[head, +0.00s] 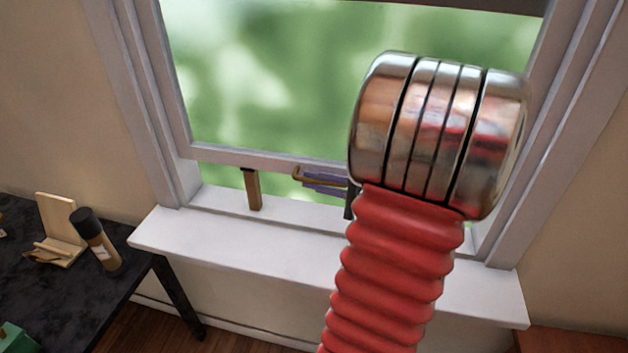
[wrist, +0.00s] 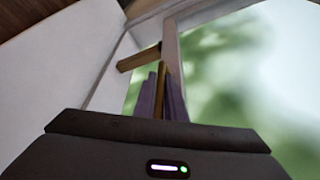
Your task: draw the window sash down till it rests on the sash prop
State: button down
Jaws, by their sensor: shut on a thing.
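The window sash (head: 262,157) is a pale frame with its bottom rail low over the sill; it also shows in the wrist view (wrist: 171,45). The sash prop (head: 253,192) is a short brown wooden post upright on the sill, left of my gripper; it also shows in the wrist view (wrist: 138,59). Its top meets or nearly meets the rail's underside; I cannot tell whether they touch. My gripper (head: 322,181), with purple fingers, is shut on the brass sash handle (head: 298,174), which shows between the fingers (wrist: 161,98) in the wrist view. My red arm hides the rail's right part.
The white sill (head: 215,241) juts out below the window. At the left, a dark table (head: 50,301) holds a wooden stand (head: 59,228) and a dark-capped bottle (head: 98,243). The sill's left part is clear apart from the prop.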

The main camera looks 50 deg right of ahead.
jog(key=c, duration=1.9)
grip_release()
jog(key=shift+s+a+f, duration=0.1)
jog(key=shift+a+f, duration=0.1)
jog(key=shift+f, duration=0.55)
jog(key=shift+o, duration=0.3)
jog(key=shift+r, duration=0.1)
jog(key=shift+r, duration=0.1)
jog(key=shift+s+d, duration=0.1)
jog(key=v, duration=1.3)
jog(key=shift+s+r, duration=0.25)
jog(key=shift+s, duration=0.05)
jog(key=shift+d, duration=0.1)
